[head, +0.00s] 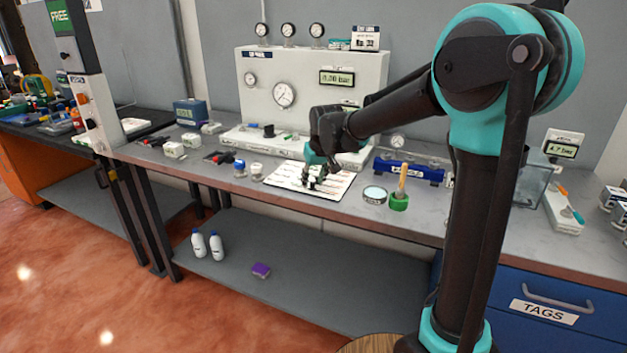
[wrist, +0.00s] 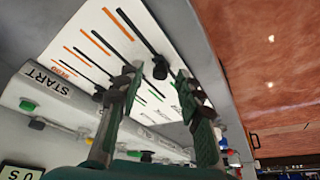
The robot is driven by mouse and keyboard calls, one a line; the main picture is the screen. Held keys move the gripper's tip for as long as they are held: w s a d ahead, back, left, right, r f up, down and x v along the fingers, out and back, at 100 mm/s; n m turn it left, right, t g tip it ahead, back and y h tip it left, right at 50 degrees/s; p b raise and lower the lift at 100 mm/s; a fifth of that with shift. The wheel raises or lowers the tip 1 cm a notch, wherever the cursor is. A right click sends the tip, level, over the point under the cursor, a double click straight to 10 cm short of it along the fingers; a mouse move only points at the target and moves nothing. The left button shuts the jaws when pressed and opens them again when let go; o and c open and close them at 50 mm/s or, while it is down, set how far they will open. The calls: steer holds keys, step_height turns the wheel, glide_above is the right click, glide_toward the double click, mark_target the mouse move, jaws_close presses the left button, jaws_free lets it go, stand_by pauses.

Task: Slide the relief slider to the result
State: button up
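A white slider board (head: 330,187) lies flat on the bench, under my gripper (head: 314,174) in the head view. In the wrist view the board (wrist: 180,45) has several dark slots with orange marks at one end and green marks at the other. One black slider knob (wrist: 160,68) shows between and beyond the fingers of my gripper (wrist: 158,80). Another black knob (wrist: 98,92) is beside the left finger. The fingers are apart, with visible gaps on both sides of the middle knob. The slot labels are too small to tell which is the relief slider.
A grey gauge panel (head: 270,80) behind the board has a display (head: 338,77) that seems to read 0.00 bar.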

jaws_close()
stand_by(0.3)
steer(key=shift+d, duration=0.1)
steer(key=d, duration=0.2)
steer(key=s+d, duration=0.1)
steer(key=d, duration=0.1)
steer(key=s+d, duration=0.1)
steer(key=d, duration=0.1)
steer(key=shift+s+d, duration=0.15)
jaws_free()
steer(key=shift+d, duration=0.1)
